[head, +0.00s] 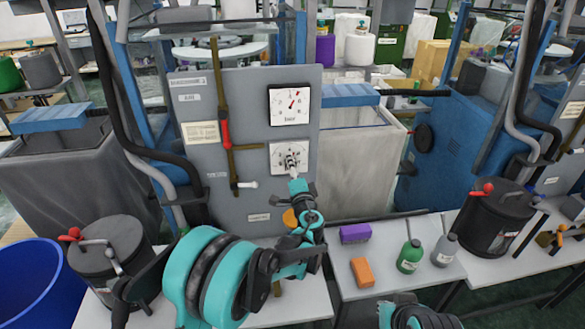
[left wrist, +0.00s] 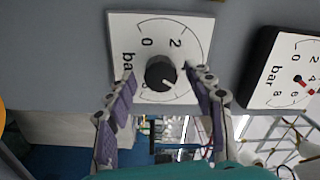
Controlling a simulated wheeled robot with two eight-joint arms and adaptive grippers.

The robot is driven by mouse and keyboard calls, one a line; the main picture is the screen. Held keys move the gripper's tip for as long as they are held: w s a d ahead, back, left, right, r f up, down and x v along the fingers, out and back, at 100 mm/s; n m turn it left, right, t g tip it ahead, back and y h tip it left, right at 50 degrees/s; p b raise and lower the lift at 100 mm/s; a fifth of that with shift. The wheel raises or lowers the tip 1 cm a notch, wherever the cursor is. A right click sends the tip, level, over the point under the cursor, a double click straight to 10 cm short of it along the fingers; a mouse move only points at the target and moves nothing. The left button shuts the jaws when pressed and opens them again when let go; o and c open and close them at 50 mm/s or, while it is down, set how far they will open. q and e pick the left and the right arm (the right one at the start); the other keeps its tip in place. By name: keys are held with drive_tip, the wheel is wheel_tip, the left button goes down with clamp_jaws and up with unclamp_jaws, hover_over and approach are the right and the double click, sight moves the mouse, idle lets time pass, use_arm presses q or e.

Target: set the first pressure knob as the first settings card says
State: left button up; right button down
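The first pressure knob (left wrist: 160,73) is a black round knob with a white pointer mark on a white "bar" dial plate (left wrist: 137,35). In the rotated left wrist view the mark points to the lower right, past the 2; part of the scale is hidden. My left gripper (left wrist: 160,79) is open, its purple-padded fingers on either side of the knob with visible gaps. In the head view it covers part of the dial plate (head: 277,151). A beige card (head: 201,132) is on the grey panel at left; its text is unreadable. My right gripper (head: 418,316) is cut off at the bottom edge.
A gauge (head: 289,104) with a red needle sits above the knob. A brown pipe with a red part (head: 225,132) runs down the panel. Purple (head: 355,234) and orange (head: 362,272) blocks and a green bottle (head: 409,256) stand on the table below.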

use_arm(q)
drive_tip(key=v, duration=1.2)
drive_tip(key=s+a+f+n+g, duration=0.1)
drive_tip(key=s+a+n+g, duration=0.3)
drive_tip(key=s+a, duration=0.3)
drive_tip(key=s+a+n+g, duration=0.3)
drive_tip(key=s+a, duration=0.2)
drive_tip(key=a, duration=0.4)
drive_tip(key=s+f+n+g+h, duration=0.1)
drive_tip(key=s+f+n+h, duration=0.1)
drive_tip(key=s, duration=0.6)
drive_tip(key=s+f+n+g+h, duration=0.2)
drive_tip(key=s+f+n, duration=0.1)
drive_tip(key=s, duration=0.6)
drive_tip(key=shift+d+f+g, duration=0.3)
drive_tip(key=shift+d, duration=0.1)
